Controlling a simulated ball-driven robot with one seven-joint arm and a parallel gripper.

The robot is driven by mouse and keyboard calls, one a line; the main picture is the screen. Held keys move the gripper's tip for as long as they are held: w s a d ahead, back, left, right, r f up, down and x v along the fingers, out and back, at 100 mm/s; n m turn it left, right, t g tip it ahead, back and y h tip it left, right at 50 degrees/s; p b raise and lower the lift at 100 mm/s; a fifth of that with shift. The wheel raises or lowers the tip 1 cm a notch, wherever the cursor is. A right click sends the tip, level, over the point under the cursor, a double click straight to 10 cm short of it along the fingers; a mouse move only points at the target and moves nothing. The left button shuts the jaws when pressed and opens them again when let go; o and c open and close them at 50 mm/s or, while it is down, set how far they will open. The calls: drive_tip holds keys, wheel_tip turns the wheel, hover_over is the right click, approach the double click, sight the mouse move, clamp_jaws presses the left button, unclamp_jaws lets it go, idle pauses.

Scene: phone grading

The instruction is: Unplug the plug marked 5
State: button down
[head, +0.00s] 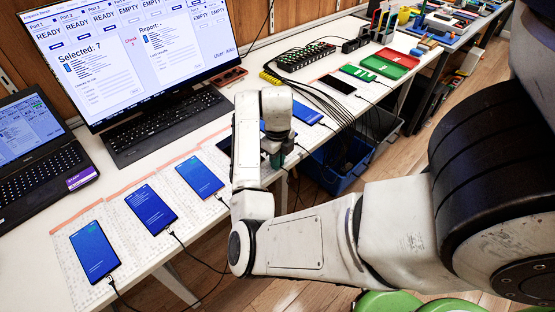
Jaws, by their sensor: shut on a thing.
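My gripper (277,158) points down at the front edge of the table, beside a phone partly hidden behind my arm. It is shut on a small plug, mostly hidden by the jaws; no number on it can be read. Phones with lit blue screens lie in a row: one at the near left (94,250), one beside it (150,208), and another (199,175) just left of my arm. Black cables run from their lower ends over the table edge. A further blue phone (306,113) lies beyond my arm.
A monitor (130,50), keyboard (165,125) and laptop (40,145) stand at the back left. A dark phone (338,84), a powered hub (305,57) with bundled cables, and green and red trays (390,63) lie farther right. A blue crate (335,170) stands below the table edge.

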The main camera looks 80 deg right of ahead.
drive_tip(key=c, duration=1.1)
unclamp_jaws()
drive_tip(key=shift+f, duration=0.2)
drive_tip(key=shift+r+p, duration=2.6)
drive_tip(key=shift+r, duration=0.55)
